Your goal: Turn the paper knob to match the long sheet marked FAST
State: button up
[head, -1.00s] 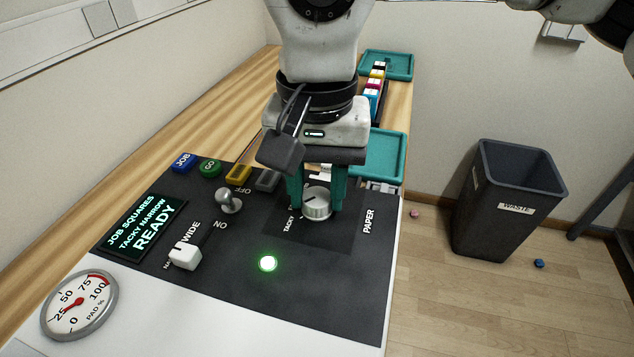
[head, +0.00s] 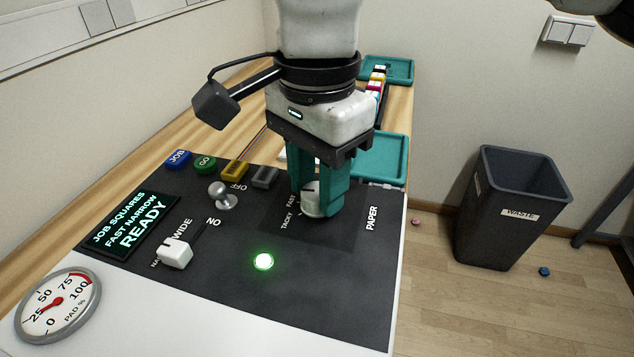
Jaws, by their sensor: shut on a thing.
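The paper knob (head: 311,199) is a silver dial on the black control panel (head: 325,295), with the labels TACKY and FAST at its left and PAPER at its right. My gripper (head: 318,205) has teal fingers pointing down, shut on the knob from both sides. The fingers hide part of the knob. A dark pointer line shows on the knob's top, toward the FAST side. The display (head: 130,224) reads JOB SQUARES, FAST NARROW, READY. No long sheet can be made out.
Left of the knob are a metal toggle switch (head: 222,194), a white slider (head: 174,254), and blue, green, yellow and grey buttons. A green lamp (head: 263,261) glows in front. A gauge (head: 58,305) sits front left. A teal tray (head: 381,157) lies behind. A waste bin (head: 506,215) stands right.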

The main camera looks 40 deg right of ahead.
aim_at(317, 191)
jog(key=shift+m, duration=0.7)
jog(key=o, duration=1)
jog(key=shift+o, duration=0.2)
jog(key=shift+r, duration=0.1)
notch_tip(317, 191, up, 11)
jog(key=p, duration=0.1)
jog(key=shift+f+p, duration=0.2)
jog(key=shift+p, duration=0.2)
